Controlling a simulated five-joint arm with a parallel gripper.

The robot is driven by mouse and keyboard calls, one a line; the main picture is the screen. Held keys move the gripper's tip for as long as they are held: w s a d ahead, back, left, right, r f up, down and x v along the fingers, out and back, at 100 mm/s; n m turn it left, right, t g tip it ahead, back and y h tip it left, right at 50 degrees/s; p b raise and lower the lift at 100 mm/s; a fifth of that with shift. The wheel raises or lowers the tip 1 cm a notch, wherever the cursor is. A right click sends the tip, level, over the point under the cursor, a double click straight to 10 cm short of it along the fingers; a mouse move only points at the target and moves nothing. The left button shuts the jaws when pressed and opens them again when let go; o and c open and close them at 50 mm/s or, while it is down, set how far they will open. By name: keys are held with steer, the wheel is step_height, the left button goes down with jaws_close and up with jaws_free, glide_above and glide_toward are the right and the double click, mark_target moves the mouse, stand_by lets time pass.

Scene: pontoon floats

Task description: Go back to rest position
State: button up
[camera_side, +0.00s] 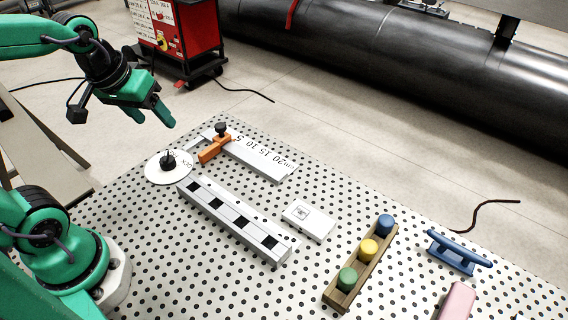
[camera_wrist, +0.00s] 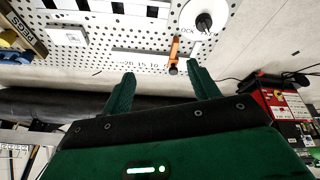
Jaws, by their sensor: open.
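My gripper (camera_side: 152,112) is green, open and empty. In the side view it is raised in the air at the upper left, above and beyond the table's left corner. In the wrist view its two fingers (camera_wrist: 162,92) stand apart with nothing between them. The perforated white table (camera_side: 150,215) lies below it. A white disc with a black knob (camera_side: 168,166) is the closest thing on the table to my gripper; the disc also shows in the wrist view (camera_wrist: 188,18).
A ruler with an orange clamp (camera_side: 212,149), a slotted grey rail (camera_side: 225,222) and a white box (camera_side: 308,221) lie mid-table. A wooden rack (camera_side: 335,298) holds blue, yellow and green pegs. A blue cleat (camera_side: 458,252) and pink block (camera_side: 457,303) sit right. A red cabinet (camera_side: 190,35) stands behind.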

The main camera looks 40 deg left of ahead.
steer(key=s+m, duration=0.1)
steer(key=s+d+r+m, duration=0.1)
steer(key=s+d+m+t, duration=0.1)
steer(key=m, duration=0.1)
steer(key=shift+s+d+r, duration=0.1)
steer(key=shift+d+r, duration=0.15)
steer(key=shift+r, duration=0.15)
